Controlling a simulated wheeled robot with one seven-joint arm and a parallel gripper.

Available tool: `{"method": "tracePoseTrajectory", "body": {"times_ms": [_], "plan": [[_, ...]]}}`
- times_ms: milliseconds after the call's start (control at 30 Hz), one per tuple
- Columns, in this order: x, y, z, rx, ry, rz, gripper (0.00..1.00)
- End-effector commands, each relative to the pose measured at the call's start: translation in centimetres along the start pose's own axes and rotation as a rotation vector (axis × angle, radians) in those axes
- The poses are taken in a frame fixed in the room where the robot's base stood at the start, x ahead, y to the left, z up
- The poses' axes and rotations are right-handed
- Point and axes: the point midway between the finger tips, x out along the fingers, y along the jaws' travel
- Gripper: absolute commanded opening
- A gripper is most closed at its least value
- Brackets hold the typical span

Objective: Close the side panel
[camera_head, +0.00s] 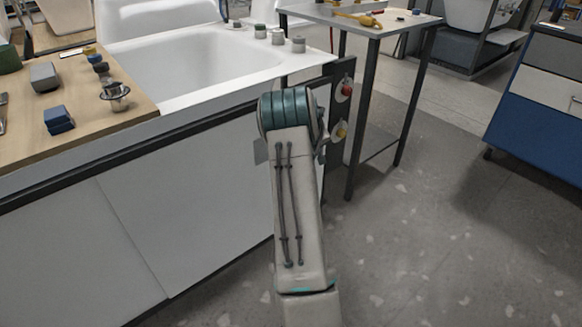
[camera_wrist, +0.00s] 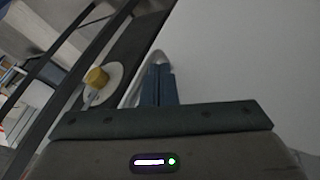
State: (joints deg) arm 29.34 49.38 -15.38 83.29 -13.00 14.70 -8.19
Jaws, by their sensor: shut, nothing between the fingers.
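The white side panels form the front below the tub: one lies at left (camera_head: 60,255) and another right of a thin seam (camera_head: 200,195). The right one runs behind my arm, which hides its far end, so I cannot tell whether it stands ajar. A white panel face (camera_wrist: 240,55) fills the right of the wrist view. My gripper (camera_wrist: 158,85) is shut and empty beside this face's left edge; I cannot tell whether it touches. A pale curved strip shows by the fingers. In the head view my arm hides the gripper.
A dark end post carries a red knob (camera_head: 347,88) and a yellow knob (camera_head: 341,131); a yellow knob (camera_wrist: 97,77) also shows in the wrist view. A wooden board (camera_head: 60,140) with small items lies left of the white tub (camera_head: 190,100). A metal table (camera_head: 370,30) stands right.

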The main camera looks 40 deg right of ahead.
Motion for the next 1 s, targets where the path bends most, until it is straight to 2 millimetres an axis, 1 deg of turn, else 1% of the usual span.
{"method": "tracePoseTrajectory", "body": {"times_ms": [33, 167, 533, 667, 767, 900, 967, 1000], "plan": [[0.0, -0.1, -0.4, -0.005, 0.004, -0.003, 0.00], [0.2, -0.3, -0.8, -0.013, 0.008, -0.007, 0.00], [0.3, 0.2, -0.7, -0.008, 0.010, -0.001, 0.00], [0.1, -0.1, -0.6, -0.008, 0.010, 0.000, 0.00], [-0.4, -1.2, -0.5, -0.010, 0.010, -0.001, 0.00], [-1.6, -3.8, -0.2, -0.011, 0.008, -0.006, 0.00], [-4.0, -3.2, -0.7, -0.008, 0.010, -0.004, 0.00], [-4.9, -3.1, -0.6, -0.007, 0.008, -0.004, 0.00]]}}
